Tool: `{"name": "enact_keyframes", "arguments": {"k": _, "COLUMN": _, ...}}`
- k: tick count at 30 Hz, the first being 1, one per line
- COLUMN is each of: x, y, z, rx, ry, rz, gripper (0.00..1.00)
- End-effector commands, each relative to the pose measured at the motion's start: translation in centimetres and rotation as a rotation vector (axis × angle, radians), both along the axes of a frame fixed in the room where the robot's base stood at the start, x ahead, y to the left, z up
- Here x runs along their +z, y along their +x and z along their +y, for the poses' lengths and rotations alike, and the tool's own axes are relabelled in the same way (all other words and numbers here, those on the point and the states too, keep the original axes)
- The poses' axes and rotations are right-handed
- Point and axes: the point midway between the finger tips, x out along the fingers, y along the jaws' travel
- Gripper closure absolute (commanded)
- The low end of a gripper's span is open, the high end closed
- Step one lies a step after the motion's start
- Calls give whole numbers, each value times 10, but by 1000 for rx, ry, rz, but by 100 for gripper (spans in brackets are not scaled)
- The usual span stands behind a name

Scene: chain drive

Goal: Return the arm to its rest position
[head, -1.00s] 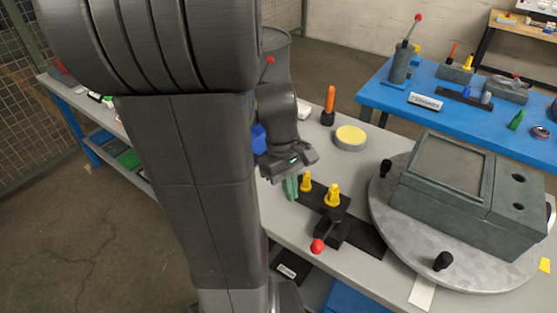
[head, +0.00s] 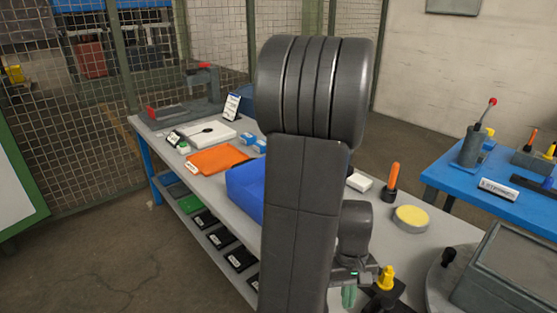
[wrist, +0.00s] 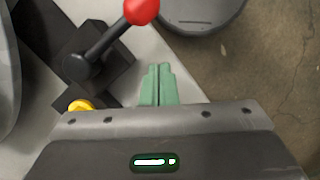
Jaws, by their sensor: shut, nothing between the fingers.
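My gripper (head: 348,297) shows low in the head view, its green fingers pointing down beside the black fixture with the yellow knob (head: 386,277). In the wrist view the two green fingertips (wrist: 158,72) are together with nothing between them. My arm's large dark links stand upright in the middle of the head view and hide part of the grey bench. In the wrist view a black lever with a red ball (wrist: 141,10) is ahead and left of the fingers, apart from them. A yellow knob (wrist: 80,104) shows at the lower left, partly hidden by the gripper body.
A round turntable (head: 437,287) with a grey box stands at the right. An orange-handled tool (head: 391,181) and a yellow-topped disc (head: 411,218) are behind the gripper. A blue bin (head: 245,189) and orange mat (head: 215,159) lie left of the arm. A blue table (head: 450,178) stands behind.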

Motion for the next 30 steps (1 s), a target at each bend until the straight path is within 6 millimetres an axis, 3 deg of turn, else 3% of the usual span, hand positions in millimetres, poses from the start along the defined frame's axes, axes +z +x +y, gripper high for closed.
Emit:
{"name": "enact_keyframes", "arguments": {"k": 6, "x": 1, "y": 9, "z": -1, "rx": -95, "ry": 1, "rz": 0, "gripper": 100}}
{"name": "enact_keyframes", "arguments": {"k": 19, "x": 0, "y": 9, "z": -1, "rx": -95, "ry": 0, "rz": 1, "gripper": 100}}
{"name": "enact_keyframes", "arguments": {"k": 30, "x": 5, "y": -19, "z": 0, "rx": 198, "ry": -1, "rz": -1, "gripper": 100}}
